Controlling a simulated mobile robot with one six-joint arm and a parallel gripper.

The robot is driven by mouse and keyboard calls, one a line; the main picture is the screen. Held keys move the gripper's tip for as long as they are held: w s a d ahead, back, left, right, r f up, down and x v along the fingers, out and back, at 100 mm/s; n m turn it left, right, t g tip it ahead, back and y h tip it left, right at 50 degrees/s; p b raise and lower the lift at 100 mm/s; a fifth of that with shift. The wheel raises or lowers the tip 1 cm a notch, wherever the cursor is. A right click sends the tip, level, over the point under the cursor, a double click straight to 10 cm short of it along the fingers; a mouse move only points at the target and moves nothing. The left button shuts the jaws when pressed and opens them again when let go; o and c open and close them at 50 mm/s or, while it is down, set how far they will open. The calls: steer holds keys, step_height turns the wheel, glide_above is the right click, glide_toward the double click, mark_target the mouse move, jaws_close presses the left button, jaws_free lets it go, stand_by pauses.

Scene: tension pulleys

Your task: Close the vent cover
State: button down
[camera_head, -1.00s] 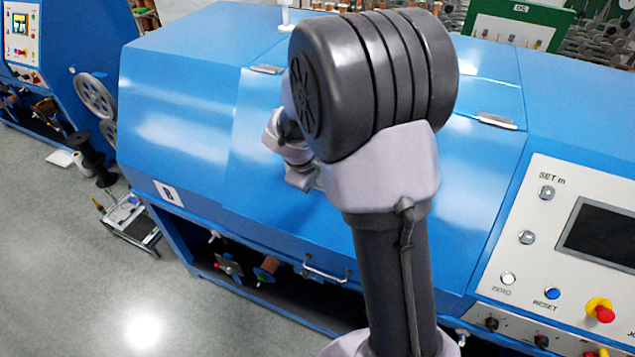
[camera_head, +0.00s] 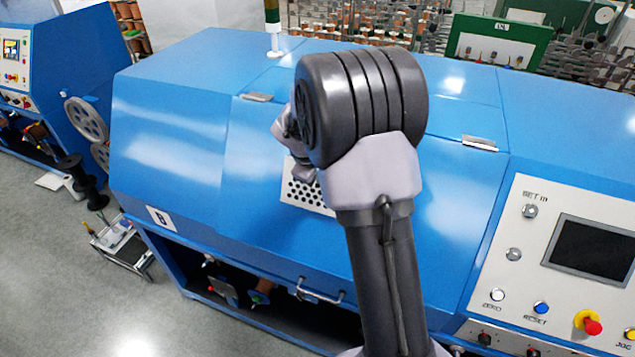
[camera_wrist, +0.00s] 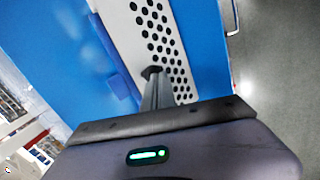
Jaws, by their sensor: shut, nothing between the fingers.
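A white plate with rows of round black holes (camera_head: 303,190) is on the sloped blue front of the machine, partly hidden by my arm. It also shows in the wrist view (camera_wrist: 133,22), running from the top down behind my fingers. A small blue raised piece (camera_wrist: 122,84) lies along the plate's left edge there. I cannot tell whether it is the vent cover. My gripper (camera_wrist: 153,76) is shut and empty, its fingertips over the perforated plate. I cannot tell whether they touch it. In the head view my arm hides the fingers.
A metal handle (camera_head: 320,293) is at the lower edge of the blue front. A control panel (camera_head: 540,255) with a dark screen and a red button is at the right. Two hinges sit along the upper edge. Grey floor (camera_head: 90,310) is open at the left.

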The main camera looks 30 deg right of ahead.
steer(key=shift+w+d+r, duration=0.15)
steer(key=shift+w+d, duration=0.75)
steer(key=shift+d, duration=0.3)
steer(key=shift+w+d, duration=0.1)
steer(key=shift+d, duration=0.05)
steer(key=shift+w+d+r, duration=0.15)
steer(key=shift+r, duration=0.1)
